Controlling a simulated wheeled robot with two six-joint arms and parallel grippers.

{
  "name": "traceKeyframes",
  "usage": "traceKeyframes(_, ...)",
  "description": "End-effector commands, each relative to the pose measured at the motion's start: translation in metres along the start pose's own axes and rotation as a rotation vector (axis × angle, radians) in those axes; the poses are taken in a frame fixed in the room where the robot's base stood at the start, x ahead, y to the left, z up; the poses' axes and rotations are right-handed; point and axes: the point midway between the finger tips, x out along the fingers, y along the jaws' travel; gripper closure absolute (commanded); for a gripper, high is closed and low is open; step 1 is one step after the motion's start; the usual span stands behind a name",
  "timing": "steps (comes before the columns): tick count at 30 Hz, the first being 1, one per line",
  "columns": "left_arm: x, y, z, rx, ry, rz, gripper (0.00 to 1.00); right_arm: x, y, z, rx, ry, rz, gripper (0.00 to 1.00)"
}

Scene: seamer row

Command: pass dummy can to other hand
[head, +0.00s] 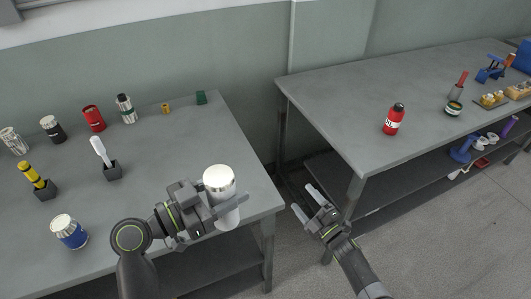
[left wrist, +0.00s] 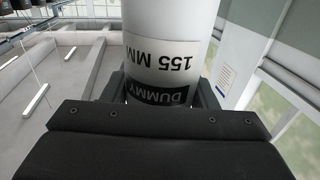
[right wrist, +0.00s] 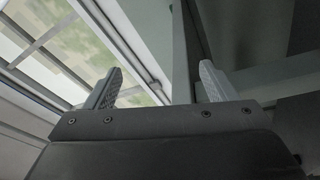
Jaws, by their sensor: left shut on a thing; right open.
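The dummy can (head: 220,184) is a white cylinder with a pale metal lid, held upright near the front right corner of the left table. My left gripper (head: 218,207) is shut around its body. In the left wrist view the can (left wrist: 165,52) shows a label reading "155 MM" and a black band reading "DUMMY", between the jaws. My right gripper (head: 310,203) is open and empty, to the right of the can and apart from it, over the gap between the tables. In the right wrist view its two fingers (right wrist: 158,88) stand apart with nothing between them.
The left table (head: 150,215) holds several cans, a blue-labelled can (head: 69,232), a white-handled brush (head: 101,150) and a yellow-handled tool (head: 33,174) in dark holders. The right table (head: 340,100) holds a red bottle (head: 393,120) near its front edge. A gap separates the tables.

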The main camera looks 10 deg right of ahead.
Motion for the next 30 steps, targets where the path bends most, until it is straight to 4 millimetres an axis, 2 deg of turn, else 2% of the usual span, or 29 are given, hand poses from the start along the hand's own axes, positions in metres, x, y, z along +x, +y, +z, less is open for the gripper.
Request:
traceKeyframes(1,0.0,0.0,-0.001,0.0,0.001,0.0,0.75,0.019,0.023,-0.015,-0.075,0.087,0.047,0.21)
traceKeyframes(6,0.0,0.0,-0.001,0.0,0.001,0.0,0.75,0.062,0.09,-0.078,-0.365,0.405,0.22,0.21)
traceKeyframes(10,0.0,0.0,-0.001,0.0,0.001,0.0,0.75,0.078,0.135,-0.13,-0.602,0.662,0.37,0.21)
traceKeyframes(15,0.0,0.0,-0.001,0.001,0.001,0.0,0.75,0.078,0.176,-0.188,-0.896,0.986,0.572,0.21)
traceKeyframes(18,0.0,0.0,-0.001,0.0,0.001,0.0,0.75,0.071,0.192,-0.211,-1.047,1.163,0.68,0.21)
traceKeyframes(21,0.0,0.0,-0.001,0.001,0.001,0.0,0.75,0.063,0.203,-0.226,-1.167,1.313,0.77,0.21)
traceKeyframes(25,0.0,0.0,0.0,0.001,0.001,0.0,0.75,0.056,0.211,-0.235,-1.27,1.452,0.851,0.21)
traceKeyframes(30,0.0,0.0,0.0,0.0,0.001,0.0,0.75,0.05,0.214,-0.24,-1.325,1.535,0.897,0.21)
